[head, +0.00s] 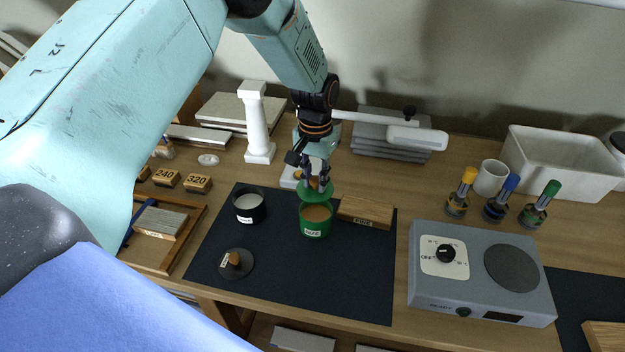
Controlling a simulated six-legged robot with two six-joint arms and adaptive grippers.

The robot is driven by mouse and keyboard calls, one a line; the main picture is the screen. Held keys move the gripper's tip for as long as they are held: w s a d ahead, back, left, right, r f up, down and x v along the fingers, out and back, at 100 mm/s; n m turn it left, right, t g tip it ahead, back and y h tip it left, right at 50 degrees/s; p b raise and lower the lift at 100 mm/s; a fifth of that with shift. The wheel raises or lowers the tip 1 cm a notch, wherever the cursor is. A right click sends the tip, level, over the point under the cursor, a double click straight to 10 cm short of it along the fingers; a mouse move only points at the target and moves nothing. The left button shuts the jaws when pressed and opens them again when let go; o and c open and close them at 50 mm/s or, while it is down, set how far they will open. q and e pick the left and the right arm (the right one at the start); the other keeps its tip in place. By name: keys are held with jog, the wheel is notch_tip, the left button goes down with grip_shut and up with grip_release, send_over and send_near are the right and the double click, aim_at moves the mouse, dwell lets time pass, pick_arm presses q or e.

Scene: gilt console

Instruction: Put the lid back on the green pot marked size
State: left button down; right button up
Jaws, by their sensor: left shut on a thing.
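The green pot (315,231) stands upright on the dark mat, with a white label on its front that seems to read "SIZE". Its mouth is partly uncovered and shows a brown filling. My left gripper (318,179) is shut on the green lid (316,191) by its knob, which the fingers mostly hide. The lid is over the back part of the pot's mouth in the picture and looks raised above the rim; the exact gap is hard to tell. My right gripper is not in view.
A black pot (250,214) with white filling stands left of the green pot. A dark lid (240,270) lies on the mat (320,285). A labelled wooden block (368,210) is close right of the green pot. A grey hotplate (480,292) stands further right; a white column (257,130) stands behind.

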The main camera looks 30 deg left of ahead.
aim_at(315, 187)
pick_arm(q)
jog(key=shift+s+d, duration=0.15)
jog(key=shift+d, duration=0.3)
jog(key=shift+f+b, duration=0.2)
jog(key=shift+b, duration=0.15)
jog(key=shift+a+f+b, duration=0.25)
jog(key=shift+f+b, duration=0.25)
jog(key=shift+f, duration=0.15)
jog(key=shift+a+f+b, duration=0.2)
jog(key=shift+f+b, duration=0.25)
jog(key=shift+f, duration=0.15)
jog(key=shift+f+b, duration=0.3)
jog(key=shift+f, duration=0.1)
jog(key=shift+d+f+b, duration=0.4)
jog(key=shift+f+b, duration=0.2)
jog(key=shift+f, duration=0.15)
jog(key=shift+a+f, duration=0.15)
jog(key=shift+f, duration=0.3)
jog(key=shift+a+f, duration=0.15)
jog(key=shift+a, duration=0.05)
jog(key=shift+d, duration=0.3)
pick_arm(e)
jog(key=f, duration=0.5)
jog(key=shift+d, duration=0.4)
pick_arm(q)
jog(key=shift+a, duration=0.1)
